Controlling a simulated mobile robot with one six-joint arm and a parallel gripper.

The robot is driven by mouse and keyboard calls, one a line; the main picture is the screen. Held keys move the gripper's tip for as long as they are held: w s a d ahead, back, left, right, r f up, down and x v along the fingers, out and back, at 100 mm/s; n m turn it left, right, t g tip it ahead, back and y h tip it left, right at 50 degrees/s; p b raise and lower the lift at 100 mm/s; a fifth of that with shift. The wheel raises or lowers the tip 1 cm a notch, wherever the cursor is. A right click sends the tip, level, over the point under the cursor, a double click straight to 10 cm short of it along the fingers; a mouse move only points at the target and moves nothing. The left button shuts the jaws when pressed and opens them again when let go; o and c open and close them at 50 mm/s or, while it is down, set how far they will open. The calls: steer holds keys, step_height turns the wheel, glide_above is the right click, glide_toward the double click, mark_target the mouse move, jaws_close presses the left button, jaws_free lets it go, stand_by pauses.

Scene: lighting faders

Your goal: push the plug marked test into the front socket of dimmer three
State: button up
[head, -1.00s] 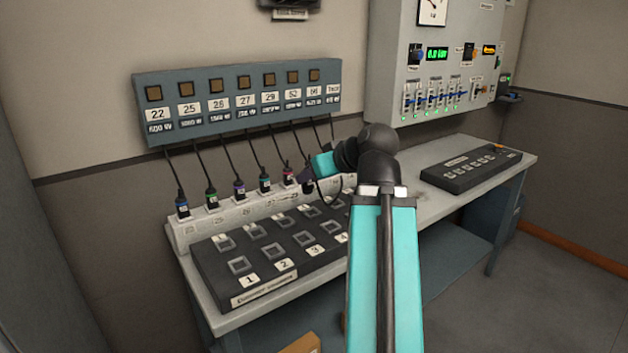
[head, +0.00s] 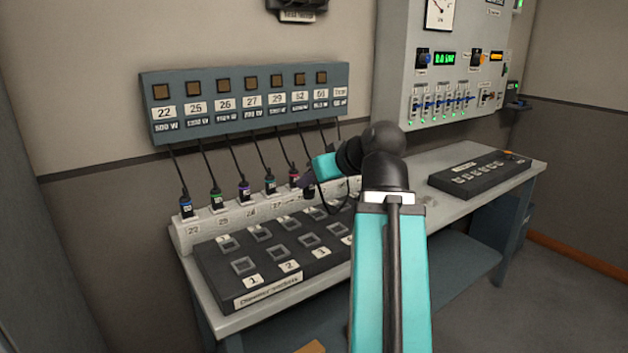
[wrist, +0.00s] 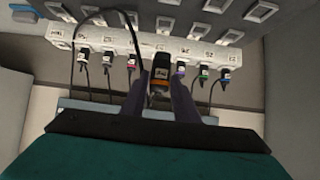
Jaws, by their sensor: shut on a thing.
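My gripper (wrist: 160,92) is shut on a dark plug (wrist: 160,75) with an orange band and a pale label too blurred to read. A black cable loops from it to the left in the wrist view. In the head view my gripper (head: 308,187) hangs above the back of the black dimmer box, near the plug strip; the held plug is hard to make out there. The dimmer box (head: 215,277) has two rows of square sockets with front labels 1, 2, 3. The front socket of dimmer three (head: 309,240) looks empty, forward of and below my gripper.
A white strip (head: 204,232) behind the dimmer box holds several colour-banded plugs, with cables up to the grey wall box (head: 245,128). A fader desk (head: 478,174) stands on the right of the bench (head: 420,215). A meter cabinet (head: 400,75) hangs above.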

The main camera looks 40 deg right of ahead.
steer(key=shift+f, duration=0.1)
steer(key=shift+f+b, duration=4.45)
steer(key=shift+b, duration=0.05)
steer(key=shift+f+b, duration=2.1)
stand_by(1.3)
